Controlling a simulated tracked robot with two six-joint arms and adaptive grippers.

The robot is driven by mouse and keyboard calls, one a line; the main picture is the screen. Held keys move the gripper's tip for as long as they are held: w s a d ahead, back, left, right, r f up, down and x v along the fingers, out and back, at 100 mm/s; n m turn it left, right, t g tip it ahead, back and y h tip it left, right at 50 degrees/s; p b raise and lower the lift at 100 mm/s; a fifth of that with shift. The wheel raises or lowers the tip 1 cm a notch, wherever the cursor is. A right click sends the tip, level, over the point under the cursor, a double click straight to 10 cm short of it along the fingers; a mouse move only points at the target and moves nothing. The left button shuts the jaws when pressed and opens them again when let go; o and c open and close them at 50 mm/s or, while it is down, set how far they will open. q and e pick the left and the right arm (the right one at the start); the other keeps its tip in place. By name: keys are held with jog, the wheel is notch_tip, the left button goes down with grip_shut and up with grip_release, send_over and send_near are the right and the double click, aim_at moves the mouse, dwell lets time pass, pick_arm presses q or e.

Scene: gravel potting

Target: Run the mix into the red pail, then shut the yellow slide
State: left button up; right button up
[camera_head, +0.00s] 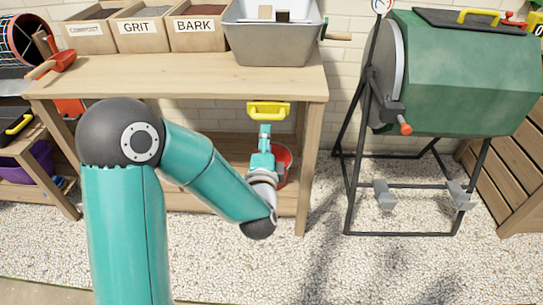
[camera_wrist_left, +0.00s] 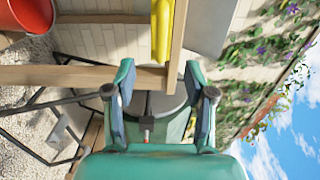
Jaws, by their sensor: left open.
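The yellow slide (camera_head: 268,110) shows its handle just under the front edge of the bench, below the grey tub (camera_head: 270,45). It also shows in the left wrist view (camera_wrist_left: 162,32), beyond the fingertips. My left gripper (camera_head: 265,132) is just below the handle in the head view. In the left wrist view my left gripper (camera_wrist_left: 160,68) has its two fingers spread, with nothing between them. The red pail (camera_head: 284,165) stands under the bench, partly hidden behind my gripper; its rim also shows in the left wrist view (camera_wrist_left: 28,14). Its contents are hidden. My right gripper is not in view.
Wooden boxes of compost (camera_head: 88,37), grit (camera_head: 142,34) and bark (camera_head: 197,30) stand on the wooden bench (camera_head: 180,80). A green drum (camera_head: 460,75) on a black frame is at right. A red scoop (camera_head: 60,60) lies at left. Gravel ground is clear in front.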

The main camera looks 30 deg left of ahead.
aim_at(267, 119)
pick_arm(q)
jog(key=p+x, duration=0.1)
jog(key=x, duration=0.8)
jog(key=shift+w+a+r, duration=0.1)
jog(key=shift+w, duration=0.15)
dwell(0.4)
grip_shut()
